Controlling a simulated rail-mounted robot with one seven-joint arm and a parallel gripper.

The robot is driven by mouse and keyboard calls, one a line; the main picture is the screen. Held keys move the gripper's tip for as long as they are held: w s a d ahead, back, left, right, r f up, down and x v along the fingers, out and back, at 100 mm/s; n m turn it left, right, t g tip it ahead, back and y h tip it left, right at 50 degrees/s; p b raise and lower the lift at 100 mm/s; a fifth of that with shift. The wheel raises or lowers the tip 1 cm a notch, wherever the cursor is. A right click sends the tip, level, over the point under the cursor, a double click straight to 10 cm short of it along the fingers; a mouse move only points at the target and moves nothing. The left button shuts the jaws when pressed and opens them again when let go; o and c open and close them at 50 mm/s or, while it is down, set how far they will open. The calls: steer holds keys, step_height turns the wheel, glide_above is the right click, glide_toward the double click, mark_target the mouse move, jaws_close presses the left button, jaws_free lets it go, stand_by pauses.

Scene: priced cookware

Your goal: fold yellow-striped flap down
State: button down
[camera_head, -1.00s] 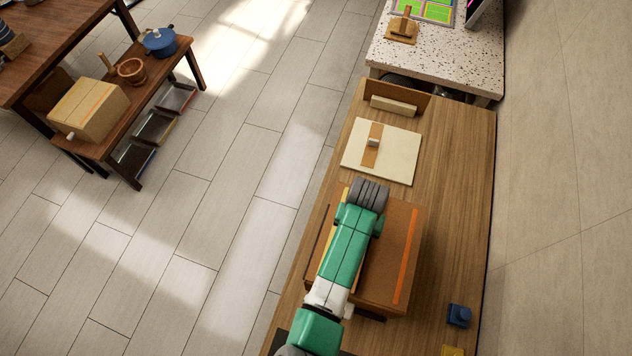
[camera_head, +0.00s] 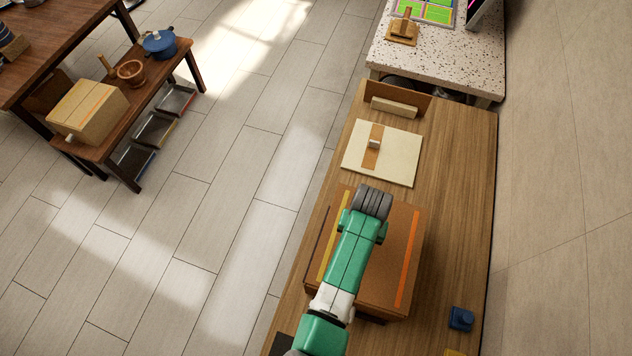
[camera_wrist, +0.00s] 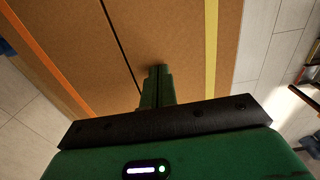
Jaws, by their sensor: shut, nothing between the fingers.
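A brown cardboard box (camera_head: 385,250) stands on the wooden table. Its yellow-striped flap shows in the wrist view (camera_wrist: 178,40), with the yellow stripe at right, and the stripe (camera_head: 326,250) shows left of my arm in the head view. The orange-striped flap (camera_wrist: 85,55) lies on the other side of a dark narrow seam. Both flaps look about flat. My gripper (camera_wrist: 156,73) is shut and empty, its tips over the yellow-striped flap close to the seam. Whether they touch is unclear. In the head view my arm hides the tips and the box's middle.
A cream board (camera_head: 400,158) with a handled brown strip lies behind the box. A blue object (camera_head: 461,318) sits at the table's front right. A speckled counter (camera_head: 440,55) stands beyond. A low bench (camera_head: 150,90) with cookware is at left, across open floor.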

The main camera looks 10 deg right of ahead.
step_height(320, 180, up, 7)
steer(key=p, duration=0.6)
steer(key=shift+f, duration=0.15)
step_height(320, 180, up, 8)
stand_by(0.3)
